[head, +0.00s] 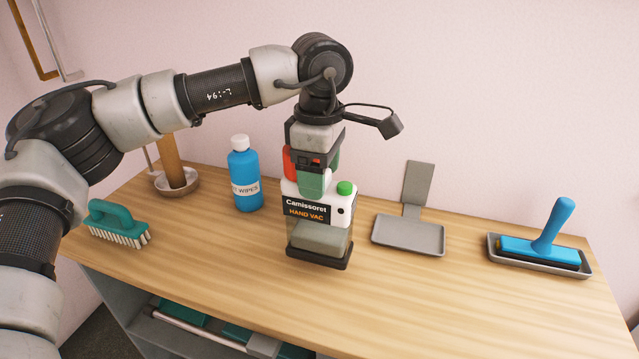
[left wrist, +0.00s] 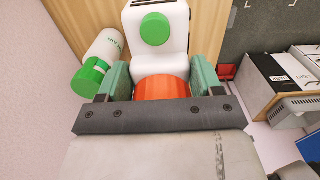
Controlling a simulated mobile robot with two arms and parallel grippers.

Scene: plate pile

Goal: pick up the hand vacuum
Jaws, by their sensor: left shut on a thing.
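The hand vacuum (head: 306,209) stands upright near the middle of the wooden worktop, with a white body, a green knob, a black label and a clear lower part over a dark base. I cannot tell whether its base touches the worktop. My left gripper (head: 312,178) comes down from above and is shut on its red handle. In the left wrist view the green fingers of the gripper (left wrist: 162,80) sit on both sides of the orange-red handle (left wrist: 163,90), with the white vacuum body (left wrist: 170,65) beyond. My right gripper is not in view.
On the worktop (head: 210,270) are a teal brush (head: 115,215), a blue wipes bottle (head: 244,180), a grey dustpan (head: 408,234) and a blue-handled tool (head: 545,245) in a tray. A wooden post in a dish (head: 190,185) stands back left. The front strip is clear.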

